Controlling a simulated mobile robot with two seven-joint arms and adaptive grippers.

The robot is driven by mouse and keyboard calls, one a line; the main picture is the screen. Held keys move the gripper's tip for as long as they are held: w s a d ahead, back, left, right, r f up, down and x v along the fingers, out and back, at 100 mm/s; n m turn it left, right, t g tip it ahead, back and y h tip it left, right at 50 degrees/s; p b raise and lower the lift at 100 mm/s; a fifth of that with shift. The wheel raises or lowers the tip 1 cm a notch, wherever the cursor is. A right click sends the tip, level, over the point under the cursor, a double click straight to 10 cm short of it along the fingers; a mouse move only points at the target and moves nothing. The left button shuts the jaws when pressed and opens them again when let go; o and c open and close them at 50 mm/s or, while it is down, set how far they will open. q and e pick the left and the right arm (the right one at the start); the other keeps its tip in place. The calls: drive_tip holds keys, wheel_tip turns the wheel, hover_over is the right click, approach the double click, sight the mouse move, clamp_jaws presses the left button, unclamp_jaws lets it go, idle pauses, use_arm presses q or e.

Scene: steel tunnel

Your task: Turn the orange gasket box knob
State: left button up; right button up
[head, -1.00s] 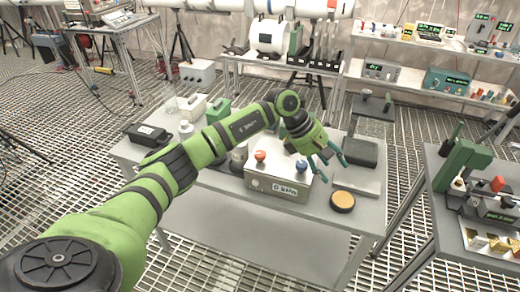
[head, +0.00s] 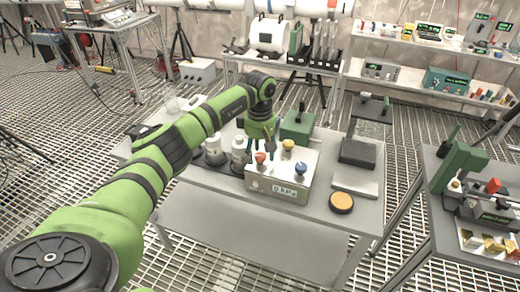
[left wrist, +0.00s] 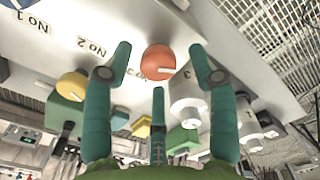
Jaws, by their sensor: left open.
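My left gripper (head: 260,147) points down at the orange knob, fingers spread and empty. In the left wrist view the orange knob (left wrist: 158,61) lies between the tips of my open left gripper (left wrist: 160,78), with no clear contact. The yellow knob (left wrist: 72,87) is left of it. My right gripper is out of view.
White bottles (head: 239,149) stand close left of the box, and a green box (head: 297,127) behind it. A black and orange disc (head: 341,202) lies to the right, near a stand with a dark block (head: 358,153). The table's front edge is clear.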

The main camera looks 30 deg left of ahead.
use_arm(q)
drive_tip(key=shift+f, duration=0.15)
drive_tip(key=c, duration=1.1)
drive_tip(key=shift+c, duration=0.2)
drive_tip(key=shift+n, duration=0.3)
